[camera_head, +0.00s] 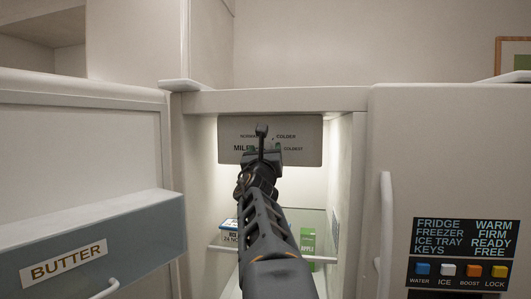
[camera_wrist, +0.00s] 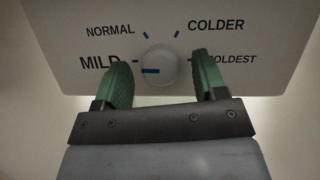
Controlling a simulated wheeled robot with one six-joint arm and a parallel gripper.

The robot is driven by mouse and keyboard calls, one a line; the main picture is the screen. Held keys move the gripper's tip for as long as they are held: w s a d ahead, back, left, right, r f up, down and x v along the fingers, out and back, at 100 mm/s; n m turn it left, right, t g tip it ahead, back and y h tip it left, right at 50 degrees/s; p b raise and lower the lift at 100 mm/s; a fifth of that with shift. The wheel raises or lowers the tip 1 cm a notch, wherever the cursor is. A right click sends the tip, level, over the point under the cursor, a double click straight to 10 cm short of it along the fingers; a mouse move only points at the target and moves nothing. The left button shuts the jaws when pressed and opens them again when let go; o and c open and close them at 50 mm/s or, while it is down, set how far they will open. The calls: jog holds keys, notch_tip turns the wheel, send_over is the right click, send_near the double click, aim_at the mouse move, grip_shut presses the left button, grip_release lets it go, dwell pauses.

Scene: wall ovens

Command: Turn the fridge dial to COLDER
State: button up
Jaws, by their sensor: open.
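The fridge dial (camera_wrist: 160,66) is a round white knob on a pale panel (camera_head: 228,152) at the top of the fridge interior. Its blue pointer line points left, toward MILD. The labels MILD, NORMAL, COLDER (camera_wrist: 216,24) and COLDEST run around it, with blue ticks. My gripper (camera_wrist: 163,78) is open, with one green finger on each side of the dial. Both fingers look apart from it, though depth is hard to judge. In the head view my gripper (camera_head: 262,140) is in front of the panel, and my arm hides the dial.
The open fridge door with a BUTTER compartment (camera_head: 140,240) stands at left. At right is a closed door with a handle (camera_head: 385,235) and a button panel (camera_head: 460,254). Below the dial, a shelf (camera_head: 318,259) holds a green APPLE carton (camera_head: 308,240) and a labelled box (camera_head: 229,231).

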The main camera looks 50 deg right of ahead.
jog(key=c, duration=0.9)
jog(key=shift+c, duration=0.2)
jog(key=shift+m, duration=0.5)
jog(key=shift+w+a+r+m+g+y, duration=0.2)
jog(key=shift+m+g, duration=1.5)
jog(key=shift+m, duration=2.85)
jog(key=shift+d+r+m+g+y, duration=0.1)
jog(key=shift+m+g+y, duration=0.25)
jog(key=shift+m+g, duration=2.75)
jog(key=shift+w+a+r+m+g+y, duration=0.1)
jog(key=shift+m+g+y, duration=0.2)
jog(key=shift+m, duration=5.65)
jog(key=shift+p, duration=0.3)
